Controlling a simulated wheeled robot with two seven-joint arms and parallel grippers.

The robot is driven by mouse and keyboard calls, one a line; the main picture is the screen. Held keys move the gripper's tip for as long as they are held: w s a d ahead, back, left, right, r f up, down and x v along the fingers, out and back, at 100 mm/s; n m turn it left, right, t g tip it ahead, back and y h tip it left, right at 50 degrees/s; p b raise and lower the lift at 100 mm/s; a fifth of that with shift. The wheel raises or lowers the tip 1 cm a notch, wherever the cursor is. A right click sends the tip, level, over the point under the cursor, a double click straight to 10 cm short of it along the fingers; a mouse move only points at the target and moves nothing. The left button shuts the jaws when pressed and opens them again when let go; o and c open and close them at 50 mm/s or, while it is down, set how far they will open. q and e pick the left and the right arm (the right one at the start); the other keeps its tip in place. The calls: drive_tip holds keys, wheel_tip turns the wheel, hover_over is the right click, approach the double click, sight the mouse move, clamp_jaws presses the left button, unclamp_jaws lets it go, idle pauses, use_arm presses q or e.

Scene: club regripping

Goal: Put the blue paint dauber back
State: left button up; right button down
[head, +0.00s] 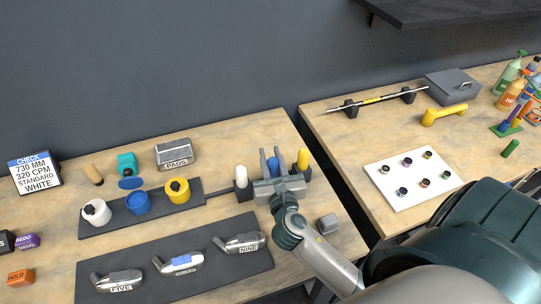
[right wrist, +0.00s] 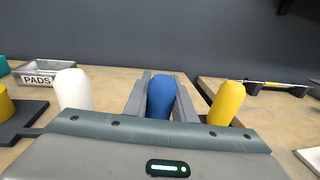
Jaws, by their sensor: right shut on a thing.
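The blue paint dauber (head: 273,166) stands upright between the two fingers of my right gripper (head: 270,156), which is shut on it. The dauber also shows between the fingers in the right wrist view (right wrist: 160,97). It is in line between the white dauber (head: 241,177) and the yellow dauber (head: 303,159), which stand in dark holders (head: 244,194). My gripper hides the blue dauber's lower end, so I cannot tell whether it sits in its holder. My left gripper is not in view.
White, blue (head: 137,203) and yellow paint pots stand on a dark tray left of the daubers. Club heads lie on a dark mat (head: 205,280) in front. A grey block (head: 327,224) is right of my wrist. A gap separates the right table.

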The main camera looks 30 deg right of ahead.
drive_tip(key=c, duration=1.4)
unclamp_jaws()
drive_tip(key=shift+f, duration=0.1)
drive_tip(key=b+v, duration=0.5)
drive_tip(key=v, duration=1.2)
drive_tip(key=shift+s, duration=0.2)
drive_tip(key=shift+a, duration=0.1)
